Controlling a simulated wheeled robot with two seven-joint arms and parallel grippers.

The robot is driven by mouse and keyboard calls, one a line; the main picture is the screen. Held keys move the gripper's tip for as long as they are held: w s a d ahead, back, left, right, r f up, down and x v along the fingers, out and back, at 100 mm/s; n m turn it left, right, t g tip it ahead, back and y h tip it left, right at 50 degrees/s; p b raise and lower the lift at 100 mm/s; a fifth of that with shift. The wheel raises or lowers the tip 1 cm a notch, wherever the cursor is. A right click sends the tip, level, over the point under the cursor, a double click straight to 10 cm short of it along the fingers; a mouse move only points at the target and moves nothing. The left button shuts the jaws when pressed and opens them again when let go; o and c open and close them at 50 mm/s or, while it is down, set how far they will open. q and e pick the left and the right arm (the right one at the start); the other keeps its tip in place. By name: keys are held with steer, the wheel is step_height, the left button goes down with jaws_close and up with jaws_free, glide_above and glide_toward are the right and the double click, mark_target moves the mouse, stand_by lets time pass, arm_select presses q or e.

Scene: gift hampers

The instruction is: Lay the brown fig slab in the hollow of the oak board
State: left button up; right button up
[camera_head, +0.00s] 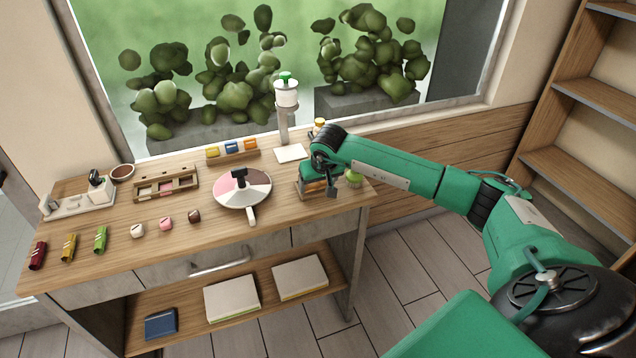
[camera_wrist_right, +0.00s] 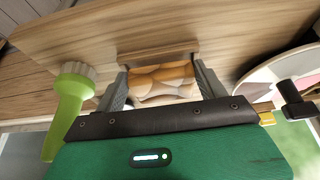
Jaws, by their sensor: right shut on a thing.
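My right gripper (camera_head: 322,190) is at the right end of the table, low over a small wooden board (camera_head: 304,194), which I take as the oak board. In the right wrist view its fingers (camera_wrist_right: 163,88) are shut on a tan-brown, faceted slab (camera_wrist_right: 162,78), apparently the fig slab. The board's edge (camera_wrist_right: 158,53) shows right behind the slab. The slab looks in or just over the board's hollow; I cannot tell whether it touches the bottom, as fingers and palm hide it. My left gripper is out of view.
A green-handled brush (camera_wrist_right: 68,110) stands close beside the gripper. A round, coloured disc with a handle (camera_head: 243,190) lies to its left. Further left are a wooden rack (camera_head: 150,190), small cubes (camera_head: 165,223) and coloured rolls (camera_head: 69,247). A white card (camera_head: 290,153) lies behind.

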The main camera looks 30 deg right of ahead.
arm_select(q)
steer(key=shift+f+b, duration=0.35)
steer(key=shift+b, duration=0.05)
arm_select(e)
steer(key=shift+d+f, duration=0.15)
steer(key=shift+f, duration=0.15)
steer(key=o, duration=0.8)
steer(key=shift+s, duration=0.1)
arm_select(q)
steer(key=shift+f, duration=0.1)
arm_select(e)
steer(key=shift+f, duration=0.15)
steer(key=shift+a+r, duration=0.2)
steer(key=shift+a, duration=0.05)
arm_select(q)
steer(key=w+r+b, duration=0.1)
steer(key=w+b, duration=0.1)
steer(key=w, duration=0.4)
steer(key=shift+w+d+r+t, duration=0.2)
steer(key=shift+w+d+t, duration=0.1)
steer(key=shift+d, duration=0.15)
arm_select(e)
steer(key=d+v, duration=0.1)
steer(key=v, duration=1.3)
steer(key=shift+a, duration=0.2)
steer(key=shift+s, duration=0.1)
